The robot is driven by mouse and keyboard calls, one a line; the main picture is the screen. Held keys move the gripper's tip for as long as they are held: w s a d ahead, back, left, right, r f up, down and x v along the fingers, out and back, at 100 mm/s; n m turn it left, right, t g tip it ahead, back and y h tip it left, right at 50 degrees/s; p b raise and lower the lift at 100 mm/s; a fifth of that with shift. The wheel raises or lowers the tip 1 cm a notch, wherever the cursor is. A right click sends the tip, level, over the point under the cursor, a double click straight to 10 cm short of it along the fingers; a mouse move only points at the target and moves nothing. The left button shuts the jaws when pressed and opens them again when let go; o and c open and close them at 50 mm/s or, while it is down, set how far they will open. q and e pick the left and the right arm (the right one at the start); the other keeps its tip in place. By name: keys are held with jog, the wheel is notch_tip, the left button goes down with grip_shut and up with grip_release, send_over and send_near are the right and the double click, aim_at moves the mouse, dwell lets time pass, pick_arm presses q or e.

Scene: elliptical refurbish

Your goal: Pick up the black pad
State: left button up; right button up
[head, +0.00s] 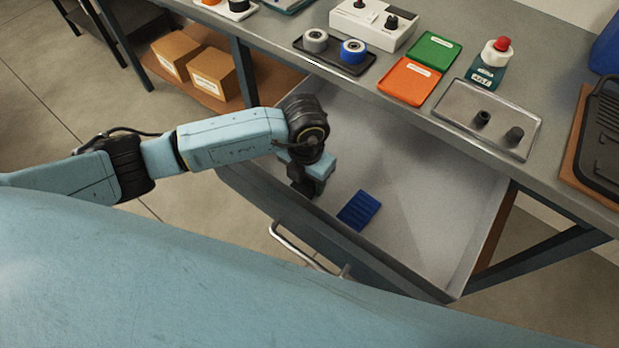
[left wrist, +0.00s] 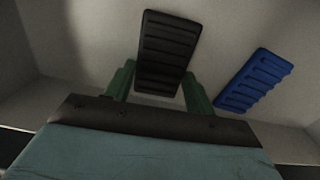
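The black pad (left wrist: 168,48) is a ribbed dark slab, seen in the left wrist view over the pale drawer floor. My left gripper (left wrist: 157,85) has its two green fingers on either side of the pad's near end, very close to its edges. I cannot tell whether they press on it or whether the pad is off the floor. In the head view my left gripper (head: 308,188) reaches down into the open drawer (head: 420,190) near its left wall, and the pad cannot be clearly made out there. My right gripper is not in view.
A blue ribbed pad (head: 359,210) lies on the drawer floor to the right, also in the left wrist view (left wrist: 255,80). The drawer's right part is bare. The bench above holds an orange tray (head: 408,84), a green tray (head: 434,54) and a metal tray (head: 470,98).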

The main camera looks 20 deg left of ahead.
pick_arm(q)
jog(key=shift+c, duration=1.3)
jog(key=shift+r, duration=0.1)
